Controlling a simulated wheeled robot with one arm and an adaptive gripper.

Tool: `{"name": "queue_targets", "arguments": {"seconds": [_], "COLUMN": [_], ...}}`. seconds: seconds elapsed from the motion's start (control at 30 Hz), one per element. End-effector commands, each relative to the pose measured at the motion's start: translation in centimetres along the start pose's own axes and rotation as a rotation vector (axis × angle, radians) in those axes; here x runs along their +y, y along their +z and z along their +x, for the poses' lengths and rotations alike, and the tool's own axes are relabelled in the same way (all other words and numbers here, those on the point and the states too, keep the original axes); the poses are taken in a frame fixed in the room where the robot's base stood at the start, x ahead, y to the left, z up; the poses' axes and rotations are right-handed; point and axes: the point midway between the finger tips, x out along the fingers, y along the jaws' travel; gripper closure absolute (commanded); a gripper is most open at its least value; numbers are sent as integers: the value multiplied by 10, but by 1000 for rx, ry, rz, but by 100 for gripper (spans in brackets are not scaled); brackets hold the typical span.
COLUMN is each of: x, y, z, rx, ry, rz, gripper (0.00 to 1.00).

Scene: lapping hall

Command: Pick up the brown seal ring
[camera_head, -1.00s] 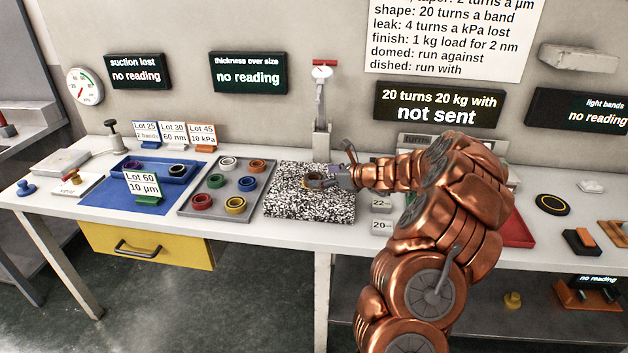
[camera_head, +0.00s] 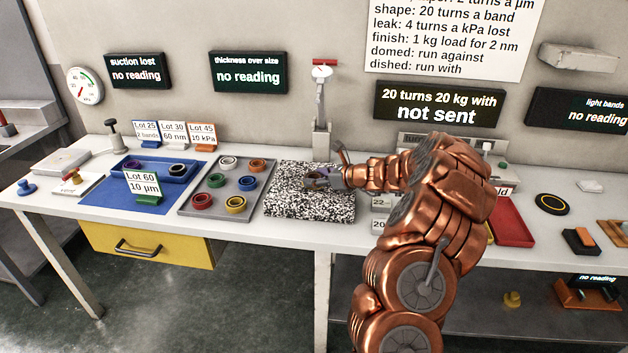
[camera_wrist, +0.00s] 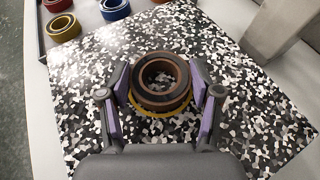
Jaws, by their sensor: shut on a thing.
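The brown seal ring (camera_wrist: 160,101) is between the two purple-padded fingers of my gripper (camera_wrist: 160,95) in the wrist view. The pads close on it from both sides. A yellow band shows at the ring's lower edge. The speckled black-and-white plate (camera_wrist: 90,95) lies under it; I cannot tell whether the ring touches the plate. In the head view my gripper (camera_head: 322,180) is over the speckled plate (camera_head: 300,208), and the fingers largely hide the ring.
A grey tray (camera_head: 213,208) with several coloured rings stands left of the plate. A blue tray (camera_head: 146,172) is further left. A grey post (camera_head: 321,140) stands behind the plate, and a red tray (camera_head: 513,225) lies to the right.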

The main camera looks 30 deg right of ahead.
Motion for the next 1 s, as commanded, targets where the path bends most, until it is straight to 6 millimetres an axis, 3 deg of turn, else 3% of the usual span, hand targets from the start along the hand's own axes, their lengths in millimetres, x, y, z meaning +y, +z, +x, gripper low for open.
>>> {"name": "queue_targets", "arguments": {"seconds": [0.17,0.47,0.77,1.0], "x": [0,0,0,21], "y": [0,3,33,31], "z": [0,-1,-14,-23], "rx": [0,0,-3,-2], "ry": [0,0,-1,3], "rz": [0,-1,-3,2], "gripper": [73,73,73,73]}}
